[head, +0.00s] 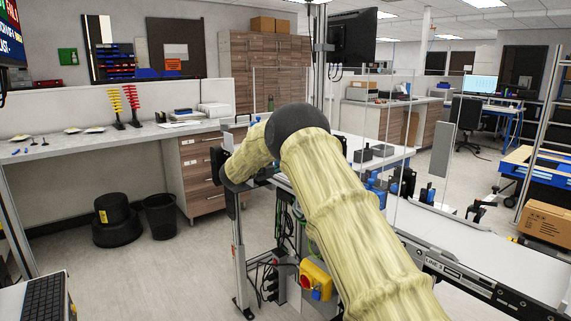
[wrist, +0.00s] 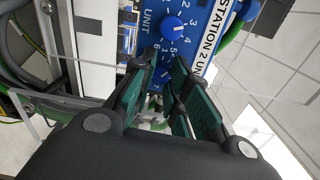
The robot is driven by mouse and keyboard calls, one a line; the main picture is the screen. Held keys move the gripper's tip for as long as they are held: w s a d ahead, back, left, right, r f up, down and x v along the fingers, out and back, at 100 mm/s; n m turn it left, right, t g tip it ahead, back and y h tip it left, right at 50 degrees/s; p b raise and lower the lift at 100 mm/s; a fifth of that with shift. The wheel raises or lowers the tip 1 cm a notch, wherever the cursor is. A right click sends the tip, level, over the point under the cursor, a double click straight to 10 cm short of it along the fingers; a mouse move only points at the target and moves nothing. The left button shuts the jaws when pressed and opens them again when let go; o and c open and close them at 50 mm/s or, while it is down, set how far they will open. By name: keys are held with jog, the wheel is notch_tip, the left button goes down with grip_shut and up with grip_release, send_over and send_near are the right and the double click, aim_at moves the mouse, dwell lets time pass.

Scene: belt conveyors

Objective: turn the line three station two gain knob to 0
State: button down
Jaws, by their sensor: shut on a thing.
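In the wrist view a blue panel (wrist: 203,38) is marked "STATION 2" on a white strip and has white scale numbers. One blue knob (wrist: 173,27) with a white pointer mark stands clear beyond my fingers. My gripper (wrist: 166,68) has its two green-padded fingers around a second blue knob (wrist: 165,59), nearer to me, and is shut on it. The fingers hide most of that knob, and its pointer cannot be read. I cannot read which knob is labelled gain. In the head view my own arm covers the gripper and the panel.
The belt conveyor marked "LINE 3" (head: 440,266) runs to the lower right in the head view. Clear upright panels (head: 405,150) stand along it. A yellow and red switch box (head: 316,280) is below my arm. A black bin (head: 160,216) stands on open floor at left.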

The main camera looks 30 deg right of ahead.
jog(key=n+p, duration=0.4)
jog(key=n, duration=0.8)
jog(key=shift+n+p, duration=0.3)
jog(key=shift+n, duration=0.1)
jog(key=shift+r, duration=0.1)
jog(key=c, duration=1.3)
grip_release()
jog(key=shift+c, duration=0.2)
jog(key=shift+a, duration=0.1)
jog(key=a, duration=0.7)
jog(key=shift+s+a, duration=0.3)
jog(key=shift+a, duration=0.05)
